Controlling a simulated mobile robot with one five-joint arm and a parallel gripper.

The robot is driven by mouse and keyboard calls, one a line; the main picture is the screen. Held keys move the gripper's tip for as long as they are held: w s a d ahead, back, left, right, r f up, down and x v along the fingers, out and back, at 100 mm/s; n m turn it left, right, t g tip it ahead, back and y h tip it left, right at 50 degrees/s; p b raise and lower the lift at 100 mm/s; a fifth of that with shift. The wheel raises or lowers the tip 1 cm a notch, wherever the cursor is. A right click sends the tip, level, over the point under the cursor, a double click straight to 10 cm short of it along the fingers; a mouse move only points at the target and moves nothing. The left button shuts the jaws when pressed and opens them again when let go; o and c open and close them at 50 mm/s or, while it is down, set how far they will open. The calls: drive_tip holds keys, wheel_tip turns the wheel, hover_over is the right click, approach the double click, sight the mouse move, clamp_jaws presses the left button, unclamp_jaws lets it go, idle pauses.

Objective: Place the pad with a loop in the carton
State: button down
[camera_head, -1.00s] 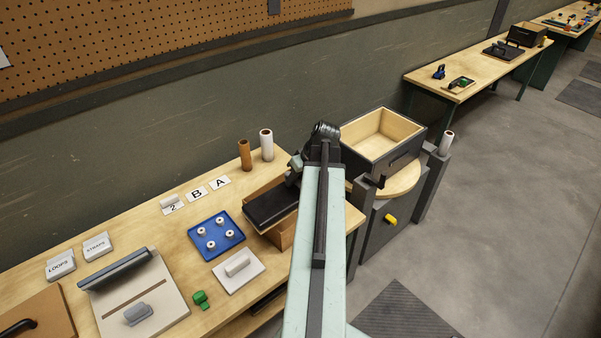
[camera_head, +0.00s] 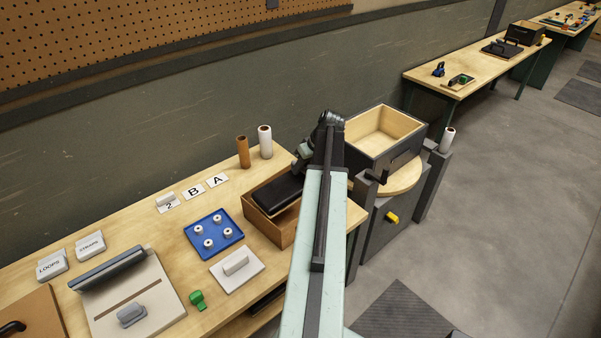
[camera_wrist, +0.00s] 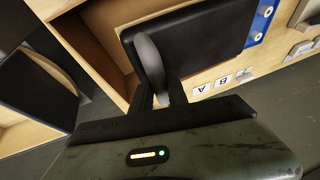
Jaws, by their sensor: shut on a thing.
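The pad with a loop is a flat black pad (camera_head: 279,192). It lies over the open top of the brown carton (camera_head: 266,233), slightly tilted. I cannot tell whether it touches the carton's walls or hangs just above them. In the wrist view the black pad (camera_wrist: 205,42) fills the upper middle, with a grey loop (camera_wrist: 148,58) standing at its near edge. My gripper (camera_wrist: 159,88) is shut on this loop. A tan carton wall (camera_wrist: 88,62) and its dark inside show left of the pad. In the head view my arm partly hides the gripper.
A dark box with a wooden interior (camera_head: 412,132) stands on a round table (camera_head: 402,183) to the right. A blue tray (camera_head: 232,238) with several white spools lies left of the carton. Brown (camera_head: 243,152) and white (camera_head: 265,141) rolls stand behind it.

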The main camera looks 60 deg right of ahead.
drive_tip(key=shift+f+b, duration=0.55)
drive_tip(key=shift+b, duration=0.1)
drive_tip(key=c, duration=1.3)
unclamp_jaws()
drive_tip(key=shift+r, duration=0.1)
drive_tip(key=shift+r+p, duration=0.55)
drive_tip(key=shift+p, duration=0.1)
drive_tip(key=p+v, duration=1.1)
drive_tip(key=v, duration=0.1)
drive_tip(key=shift+d, duration=0.1)
